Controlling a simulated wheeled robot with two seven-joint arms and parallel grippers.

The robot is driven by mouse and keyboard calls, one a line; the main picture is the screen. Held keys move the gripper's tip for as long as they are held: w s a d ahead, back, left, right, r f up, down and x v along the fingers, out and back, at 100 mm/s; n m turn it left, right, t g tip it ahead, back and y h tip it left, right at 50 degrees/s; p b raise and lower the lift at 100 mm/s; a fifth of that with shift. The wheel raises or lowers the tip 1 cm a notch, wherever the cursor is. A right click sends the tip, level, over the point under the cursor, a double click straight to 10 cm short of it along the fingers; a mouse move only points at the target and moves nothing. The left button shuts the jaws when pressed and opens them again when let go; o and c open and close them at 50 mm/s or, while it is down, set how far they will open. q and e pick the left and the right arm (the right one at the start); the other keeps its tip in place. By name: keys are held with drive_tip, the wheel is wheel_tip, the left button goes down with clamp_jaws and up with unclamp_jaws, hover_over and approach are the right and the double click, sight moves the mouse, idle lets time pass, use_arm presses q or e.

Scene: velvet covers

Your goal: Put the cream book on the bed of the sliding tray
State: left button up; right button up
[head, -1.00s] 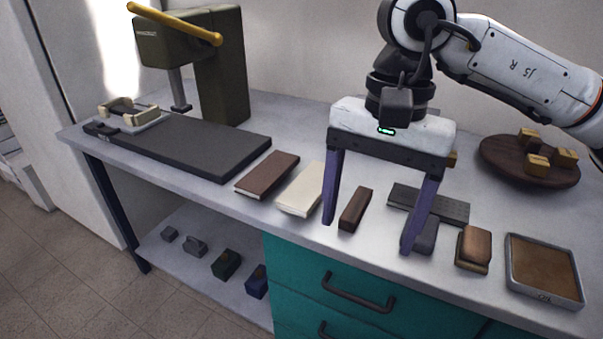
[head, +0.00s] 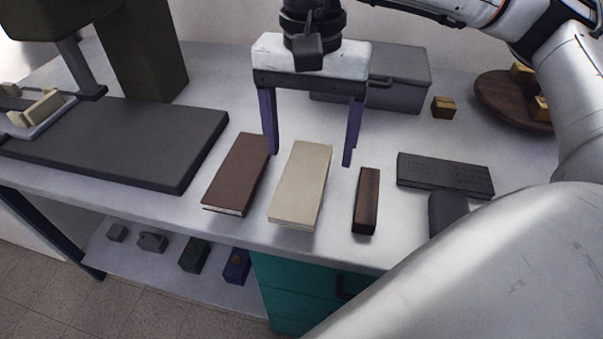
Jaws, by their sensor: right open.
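The cream book (head: 300,190) lies flat on the grey bench between a brown book (head: 238,175) and a dark brown block (head: 367,200). My right gripper (head: 310,157) is open and empty, pointing down over the far end of the cream book. Its two fingers stand on either side of the book, seemingly a little above the bench; contact cannot be told. A pale tray with cream jaws (head: 40,112), apparently the sliding tray, sits at the left edge, partly cut off, by a dark flat board (head: 130,140). My left gripper is not in view.
A dark green press (head: 145,55) stands behind the board. A grey box (head: 398,75), a small wooden block (head: 443,107) and a round wooden board (head: 497,97) are at the back right. A black perforated bar (head: 445,174) lies right of the block. My arm covers the lower right.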

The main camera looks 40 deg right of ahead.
sight(304, 177)
drive_tip(key=f, duration=0.3)
drive_tip(key=a+f, duration=0.1)
drive_tip(key=f, duration=0.1)
drive_tip(key=shift+w+f, duration=0.1)
drive_tip(key=c, duration=1.4)
